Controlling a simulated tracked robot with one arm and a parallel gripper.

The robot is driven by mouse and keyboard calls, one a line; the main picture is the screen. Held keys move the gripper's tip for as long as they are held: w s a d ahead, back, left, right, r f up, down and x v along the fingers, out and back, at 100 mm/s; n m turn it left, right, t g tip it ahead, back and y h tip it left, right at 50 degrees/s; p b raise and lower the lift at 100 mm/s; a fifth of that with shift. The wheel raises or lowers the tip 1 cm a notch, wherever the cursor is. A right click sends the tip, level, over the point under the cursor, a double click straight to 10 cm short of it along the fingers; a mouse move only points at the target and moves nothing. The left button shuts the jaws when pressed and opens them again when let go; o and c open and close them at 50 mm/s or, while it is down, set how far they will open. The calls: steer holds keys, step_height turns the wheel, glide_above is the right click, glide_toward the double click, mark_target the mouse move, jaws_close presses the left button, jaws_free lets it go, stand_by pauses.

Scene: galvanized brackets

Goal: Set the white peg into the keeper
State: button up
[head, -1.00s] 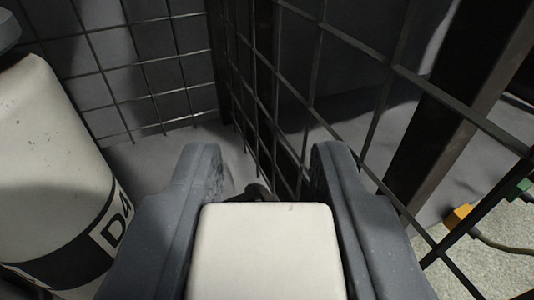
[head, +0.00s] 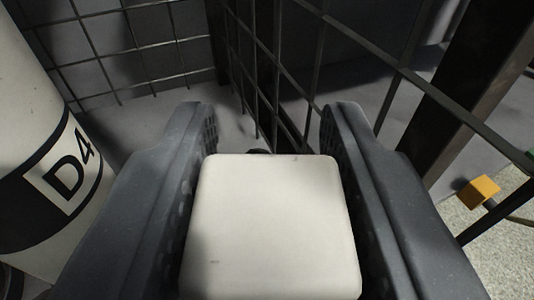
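A white, square-topped block with rounded edges, which I take to be the white peg (head: 272,225), stands between the fingers of my gripper (head: 268,125) at the bottom centre. The fingers are spread, one on each side of it, with their dark ribbed inner pads showing. I cannot tell whether the pads touch its sides. A small dark piece (head: 259,152) shows just behind the peg's far edge; most of it is hidden. I cannot make out the keeper. The peg's lower part is also out of sight.
A white cylinder with a black band marked D4 (head: 65,175) stands close on the left. Dark wire mesh panels (head: 135,45) meet in a corner ahead, and one runs along the right. A dark post (head: 450,110) and a yellow connector with a cable (head: 478,191) lie beyond the right mesh.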

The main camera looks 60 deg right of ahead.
steer(key=shift+o, duration=1.2)
steer(key=shift+r, duration=0.1)
steer(key=shift+a+r, duration=0.15)
steer(key=shift+r, duration=0.2)
steer(key=p+v, duration=0.3)
steer(key=v, duration=0.8)
steer(key=shift+s+a, duration=0.25)
steer(key=shift+s, duration=0.1)
steer(key=shift+f, duration=0.1)
